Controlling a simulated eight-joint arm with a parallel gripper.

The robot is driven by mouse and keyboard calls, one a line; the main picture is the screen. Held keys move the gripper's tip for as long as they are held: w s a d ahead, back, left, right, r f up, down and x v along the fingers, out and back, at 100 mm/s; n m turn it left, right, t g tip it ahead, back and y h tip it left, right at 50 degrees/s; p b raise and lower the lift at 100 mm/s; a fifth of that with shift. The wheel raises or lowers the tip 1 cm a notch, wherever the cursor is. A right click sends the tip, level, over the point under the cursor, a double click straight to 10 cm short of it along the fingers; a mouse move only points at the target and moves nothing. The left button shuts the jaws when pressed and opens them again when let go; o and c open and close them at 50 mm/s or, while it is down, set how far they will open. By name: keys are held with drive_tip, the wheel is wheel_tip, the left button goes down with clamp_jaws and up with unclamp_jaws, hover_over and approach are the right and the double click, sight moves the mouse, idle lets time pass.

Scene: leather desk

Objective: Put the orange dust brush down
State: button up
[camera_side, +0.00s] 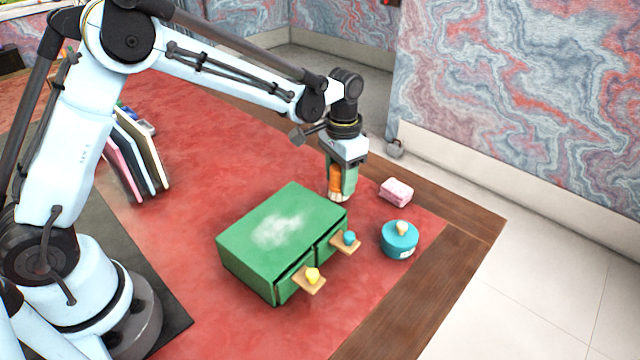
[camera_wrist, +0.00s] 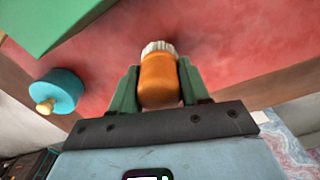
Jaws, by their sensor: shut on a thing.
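The orange dust brush (camera_wrist: 159,80) is held between the two green fingers of my gripper (camera_wrist: 160,88), with its pale bristles at the far end. In the side view the brush (camera_side: 335,180) hangs bristles down from my gripper (camera_side: 341,178), just behind the right back corner of the green drawer box (camera_side: 265,250). My gripper is shut on the brush. Whether the bristles touch the desk, I cannot tell. A whitish dusty patch (camera_side: 281,230) lies on top of the box.
A teal lidded pot (camera_side: 399,240) and a pink sponge-like block (camera_side: 396,191) stand to the right. Upright folders (camera_side: 138,155) stand left. Red leather behind the box is clear.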

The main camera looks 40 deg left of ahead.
drive_tip(key=shift+f, duration=0.55)
drive_tip(key=shift+f, duration=0.2)
drive_tip(key=o, duration=1.1)
drive_tip(key=shift+r, duration=0.15)
